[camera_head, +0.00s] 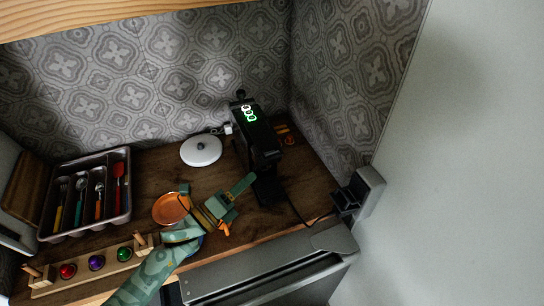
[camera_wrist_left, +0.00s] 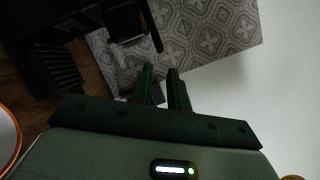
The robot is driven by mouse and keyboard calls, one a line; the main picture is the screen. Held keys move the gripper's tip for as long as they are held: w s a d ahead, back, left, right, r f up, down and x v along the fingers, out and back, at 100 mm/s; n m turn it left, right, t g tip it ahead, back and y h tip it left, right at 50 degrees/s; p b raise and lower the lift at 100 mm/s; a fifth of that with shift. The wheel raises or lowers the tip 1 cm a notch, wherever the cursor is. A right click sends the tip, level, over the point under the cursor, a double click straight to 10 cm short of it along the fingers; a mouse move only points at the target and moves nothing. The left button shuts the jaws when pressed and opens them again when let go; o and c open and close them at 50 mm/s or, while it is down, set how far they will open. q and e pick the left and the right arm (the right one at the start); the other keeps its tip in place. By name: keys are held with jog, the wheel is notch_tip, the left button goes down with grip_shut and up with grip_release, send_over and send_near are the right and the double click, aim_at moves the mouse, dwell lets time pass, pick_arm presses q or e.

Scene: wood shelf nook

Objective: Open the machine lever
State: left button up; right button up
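The black coffee machine (camera_head: 262,145) stands at the back right of the wood counter, with lit white and green symbols on its top. A small dark knob (camera_head: 240,93) sticks up at its back; I cannot tell whether this is the lever. In the left wrist view the machine (camera_wrist_left: 75,35) fills the upper left, dark and cut off by the frame. My left gripper (camera_head: 242,187) is just in front and left of the machine's base, apart from it. Its two fingers (camera_wrist_left: 161,70) show a narrow empty gap between them. My right gripper is not in view.
An orange dish (camera_head: 170,208) lies left of my left gripper. A white round lid (camera_head: 201,150) lies behind it. A cutlery tray (camera_head: 88,228) and a wooden rack with coloured balls (camera_head: 96,263) are at left. A grey box (camera_head: 360,190) is at right.

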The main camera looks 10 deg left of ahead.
aim_at(263, 138)
pick_arm(q)
jog(key=x, duration=0.8)
jog(key=shift+w+d+p, duration=0.2)
jog(key=shift+w+p, duration=0.1)
grip_shut()
